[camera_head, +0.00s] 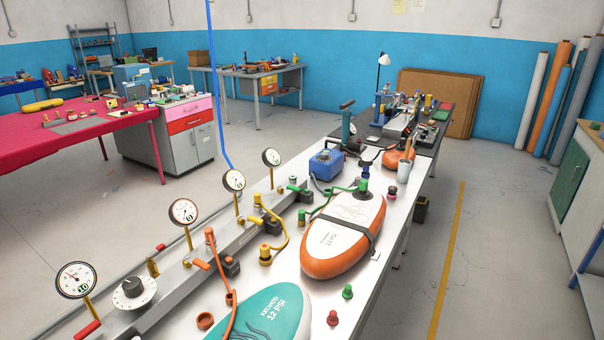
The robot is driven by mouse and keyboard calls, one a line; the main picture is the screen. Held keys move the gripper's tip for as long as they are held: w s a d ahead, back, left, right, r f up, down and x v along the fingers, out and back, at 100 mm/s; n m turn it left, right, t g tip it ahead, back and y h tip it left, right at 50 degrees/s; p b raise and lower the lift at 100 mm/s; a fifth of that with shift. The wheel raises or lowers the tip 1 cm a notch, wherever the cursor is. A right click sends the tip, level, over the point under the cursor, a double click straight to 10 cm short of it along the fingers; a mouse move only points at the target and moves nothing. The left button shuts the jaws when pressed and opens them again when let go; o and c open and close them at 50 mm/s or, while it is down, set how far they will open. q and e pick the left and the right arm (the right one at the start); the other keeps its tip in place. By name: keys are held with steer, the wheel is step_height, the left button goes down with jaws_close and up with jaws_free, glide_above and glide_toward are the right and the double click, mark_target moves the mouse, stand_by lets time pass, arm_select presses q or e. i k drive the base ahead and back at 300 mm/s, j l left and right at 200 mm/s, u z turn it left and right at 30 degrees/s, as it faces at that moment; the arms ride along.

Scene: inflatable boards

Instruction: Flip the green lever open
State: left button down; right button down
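A small green lever (297,188) sits at the far end of the grey metal manifold (232,240) on the workbench, beside a black valve fitting (305,196). It is too small to tell clearly which way its handle is turned. A green hose (335,212) runs from a green fitting near the manifold to the top of an orange and white board (344,233). Neither of my grippers is in view.
Pressure gauges (184,212) on yellow stems stand up along the manifold. A teal board (268,312) with an orange hose lies at the front. A blue pump box (326,164) is behind the lever. A blue line (213,90) hangs from above.

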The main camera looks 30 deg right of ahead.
mark_target(289, 187)
steer(key=i+l, duration=0.1)
steer(key=l, duration=0.3)
steer(key=i+l, duration=0.15)
steer(key=l, duration=0.2)
steer(key=i+l, duration=0.1)
steer(key=l, duration=0.3)
steer(key=i+l, duration=0.15)
steer(key=l, duration=0.2)
steer(key=i+l, duration=0.1)
steer(key=l, duration=0.3)
steer(key=i+l, duration=0.15)
steer(key=l, duration=0.25)
steer(key=l+u, duration=0.3)
steer(key=l, duration=0.35)
